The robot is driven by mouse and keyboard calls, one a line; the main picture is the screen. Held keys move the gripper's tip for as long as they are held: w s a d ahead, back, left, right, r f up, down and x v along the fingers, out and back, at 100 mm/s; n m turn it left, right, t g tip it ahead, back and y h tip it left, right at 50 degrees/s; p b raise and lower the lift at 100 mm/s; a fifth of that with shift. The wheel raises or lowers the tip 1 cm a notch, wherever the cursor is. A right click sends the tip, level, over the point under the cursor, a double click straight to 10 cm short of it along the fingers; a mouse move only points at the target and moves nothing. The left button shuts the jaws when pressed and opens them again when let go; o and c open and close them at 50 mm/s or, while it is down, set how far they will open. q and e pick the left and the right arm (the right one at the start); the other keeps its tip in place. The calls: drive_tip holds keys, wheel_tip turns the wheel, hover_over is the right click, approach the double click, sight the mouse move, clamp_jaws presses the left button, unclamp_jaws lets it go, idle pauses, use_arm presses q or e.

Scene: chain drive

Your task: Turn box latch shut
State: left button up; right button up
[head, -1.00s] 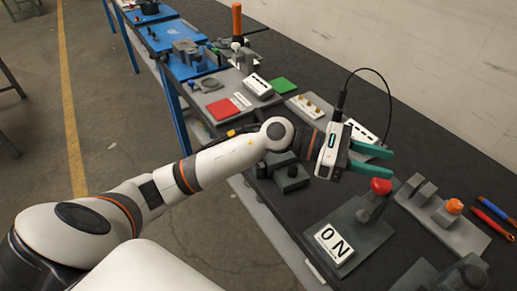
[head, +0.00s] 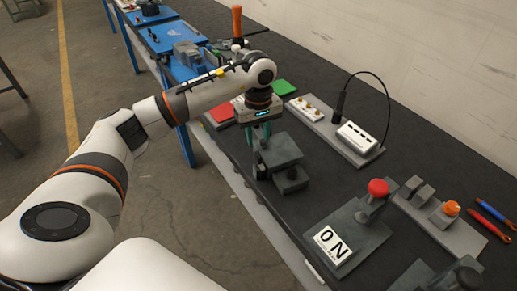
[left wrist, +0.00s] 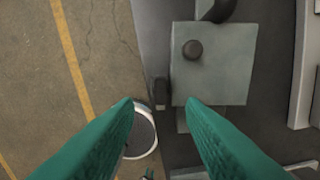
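The grey box (head: 283,152) stands near the table's front edge, with a darker block (head: 291,181) low in front. My left gripper (head: 262,135) points down at the box's left side, its teal fingers partly hidden by the gripper body and box. In the left wrist view the fingers (left wrist: 160,104) are spread apart with nothing between them. Ahead of them lies a grey box face (left wrist: 226,75) with a dark round knob (left wrist: 192,50). A small dark piece (left wrist: 160,92) sits at its left edge. I cannot tell which part is the latch, nor whether a finger touches it.
An ON block (head: 333,243) and a red-knobbed lever (head: 378,188) stand front right. A white socket strip (head: 357,138) with a black cable is behind. Dark table is clear right of the box.

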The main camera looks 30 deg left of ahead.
sight(258, 154)
use_arm(q)
wheel_tip(258, 154, down, 7)
drive_tip(key=shift+p, duration=0.85)
clamp_jaws()
